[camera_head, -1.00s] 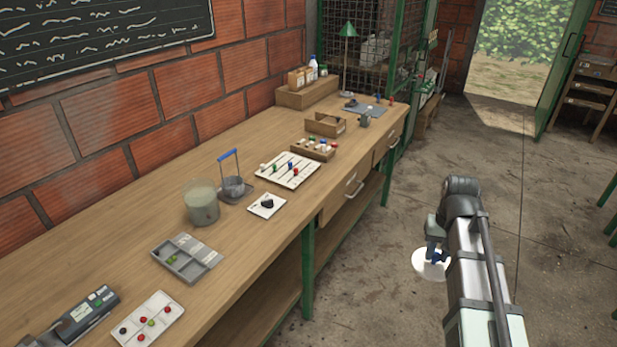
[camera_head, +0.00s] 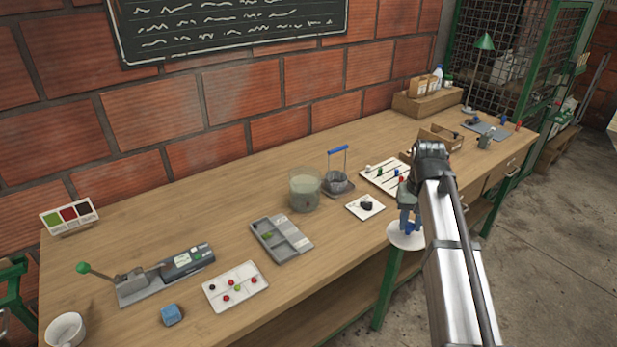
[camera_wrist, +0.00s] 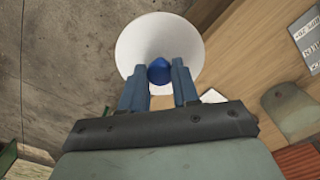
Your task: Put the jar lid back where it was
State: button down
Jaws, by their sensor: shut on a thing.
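The jar lid is a white round disc (camera_head: 398,236) with a blue knob. My gripper (camera_head: 408,226) is shut on the knob, with the disc hanging below the fingers. In the head view the lid appears over the front edge of the workbench. The wrist view shows the disc (camera_wrist: 160,32) and the knob between the two blue fingers (camera_wrist: 159,71). A glass jar (camera_head: 304,190) with greyish-green contents stands upright on the bench, left of my gripper and apart from it. I see no lid on the jar.
By the jar stand a grey cup with a blue handle (camera_head: 340,184), a white card with a dark lump (camera_head: 365,207) and a grey divided tray (camera_head: 290,250). A pegged board (camera_head: 377,172) lies behind my gripper.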

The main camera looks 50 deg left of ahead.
jog(key=s+a+r+n, duration=0.1)
jog(key=s+a+r, duration=0.25)
jog(key=a, duration=0.55)
jog(key=s+a+r+n, duration=0.15)
jog(key=s+a, duration=0.25)
jog(key=a, duration=0.5)
jog(key=s+a+r+n, duration=0.1)
jog(key=s+a+r, duration=0.2)
jog(key=a, duration=0.6)
jog(key=w+a+r+m, duration=0.1)
jog(key=a+r, duration=0.1)
jog(key=a, duration=0.3)
jog(key=w+a+r+m, duration=0.1)
jog(key=w+a+r, duration=0.1)
jog(key=a, duration=0.3)
notch_tip(320, 180, down, 10)
jog(key=m, duration=0.2)
jog(key=shift+f, duration=0.2)
jog(key=c, duration=0.8)
grip_release()
jog(key=shift+r, duration=0.1)
notch_tip(320, 180, up, 12)
